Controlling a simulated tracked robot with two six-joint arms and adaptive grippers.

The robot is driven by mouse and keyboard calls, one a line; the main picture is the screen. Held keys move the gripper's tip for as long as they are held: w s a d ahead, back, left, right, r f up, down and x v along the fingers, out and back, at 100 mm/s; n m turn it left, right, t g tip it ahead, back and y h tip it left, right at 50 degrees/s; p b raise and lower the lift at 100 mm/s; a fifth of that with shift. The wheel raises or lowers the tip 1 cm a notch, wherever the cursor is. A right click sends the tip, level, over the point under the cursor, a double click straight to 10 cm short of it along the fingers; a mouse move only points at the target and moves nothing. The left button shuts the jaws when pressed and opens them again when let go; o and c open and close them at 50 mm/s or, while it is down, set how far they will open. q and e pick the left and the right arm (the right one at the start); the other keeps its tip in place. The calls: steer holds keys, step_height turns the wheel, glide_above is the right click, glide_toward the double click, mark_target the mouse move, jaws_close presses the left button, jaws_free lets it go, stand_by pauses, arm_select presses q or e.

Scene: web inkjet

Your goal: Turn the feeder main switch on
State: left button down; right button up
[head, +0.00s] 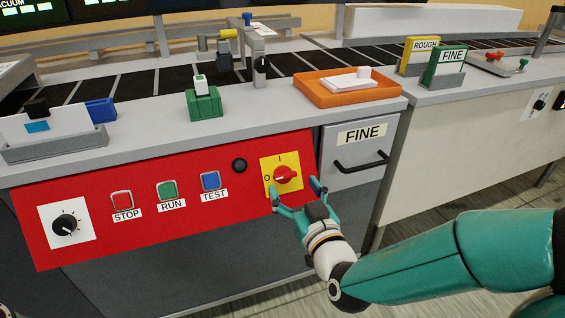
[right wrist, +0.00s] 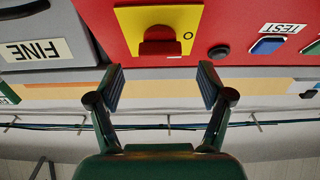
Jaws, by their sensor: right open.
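The feeder main switch is a red rotary handle (head: 287,174) on a yellow plate (head: 268,164) at the right end of the red panel. Its handle lies roughly level, in line with the O mark on the left; the I mark is above. My right gripper (head: 296,190) is open just in front of and slightly below the switch, apart from it. In the right wrist view, which is upside down, the handle (right wrist: 160,45) lies beyond the gap between the open fingers (right wrist: 161,78), with nothing between them. My left gripper is not in view.
The red panel (head: 110,235) also holds a black knob (head: 66,224), STOP (head: 121,199), RUN (head: 168,190) and TEST (head: 210,180) buttons. A grey FINE drawer (head: 350,170) with a black handle adjoins the switch on the right. An orange tray (head: 325,93) sits on the counter above.

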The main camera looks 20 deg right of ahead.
mark_target(287, 177)
steer(key=w+p, duration=0.1)
steer(key=p, duration=0.2)
steer(key=shift+w+r, duration=0.1)
steer(key=shift+r, duration=0.1)
steer(key=shift+w+f, duration=0.25)
steer(key=shift+w, duration=0.65)
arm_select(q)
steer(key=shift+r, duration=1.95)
arm_select(e)
steer(key=shift+w+a, duration=0.1)
steer(key=shift+w, duration=0.45)
